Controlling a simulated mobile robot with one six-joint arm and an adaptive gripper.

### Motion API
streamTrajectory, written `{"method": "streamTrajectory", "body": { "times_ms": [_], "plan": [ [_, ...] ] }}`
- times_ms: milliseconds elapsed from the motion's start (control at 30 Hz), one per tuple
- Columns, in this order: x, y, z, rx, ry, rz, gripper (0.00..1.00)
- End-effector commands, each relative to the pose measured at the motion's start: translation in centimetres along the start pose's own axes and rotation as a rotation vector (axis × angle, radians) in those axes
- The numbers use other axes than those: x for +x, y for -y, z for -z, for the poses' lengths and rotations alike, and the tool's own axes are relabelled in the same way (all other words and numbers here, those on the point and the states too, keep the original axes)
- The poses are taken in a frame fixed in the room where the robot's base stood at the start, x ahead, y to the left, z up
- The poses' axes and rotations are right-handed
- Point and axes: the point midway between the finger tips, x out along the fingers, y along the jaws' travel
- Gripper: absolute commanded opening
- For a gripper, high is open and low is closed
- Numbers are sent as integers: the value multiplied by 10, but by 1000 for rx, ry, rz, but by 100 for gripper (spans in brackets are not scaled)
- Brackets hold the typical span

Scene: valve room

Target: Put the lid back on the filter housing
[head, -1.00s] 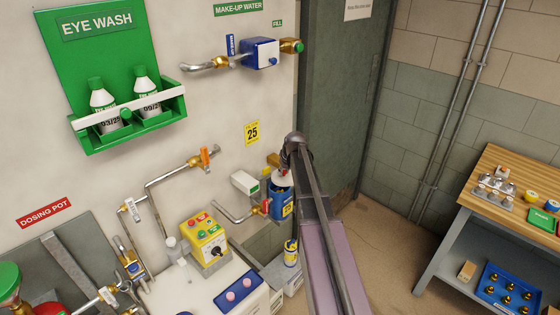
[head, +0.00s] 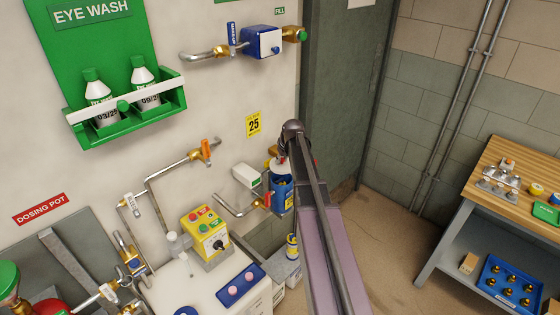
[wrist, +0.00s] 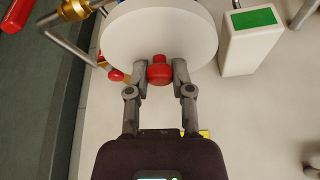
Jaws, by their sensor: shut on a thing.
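The filter housing (head: 282,197) is a blue upright canister low on the wall in the head view, left of my arm. The lid (wrist: 158,30) is a white disc with a red knob (wrist: 158,74). In the wrist view my gripper (wrist: 160,72) is shut on this knob, one finger on each side. In the head view the lid (head: 279,171) shows as a pale patch at the housing's top, partly hidden by my arm. I cannot tell whether it touches the rim. The lid hides most of the housing in the wrist view.
A white box with a green label (head: 246,177) sits on the wall close left of the housing; it also shows in the wrist view (wrist: 251,40). A pipe with a red-handled valve (head: 263,200) joins from the left. A workbench (head: 510,165) stands far right, with clear floor between.

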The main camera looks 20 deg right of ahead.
Motion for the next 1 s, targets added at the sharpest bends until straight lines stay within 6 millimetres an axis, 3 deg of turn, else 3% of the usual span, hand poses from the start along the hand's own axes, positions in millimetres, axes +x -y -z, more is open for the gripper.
{"method": "streamTrajectory", "body": {
  "times_ms": [1000],
  "plan": [
    [55, -3, -24, 4, 0, -1, 0]
  ]
}}
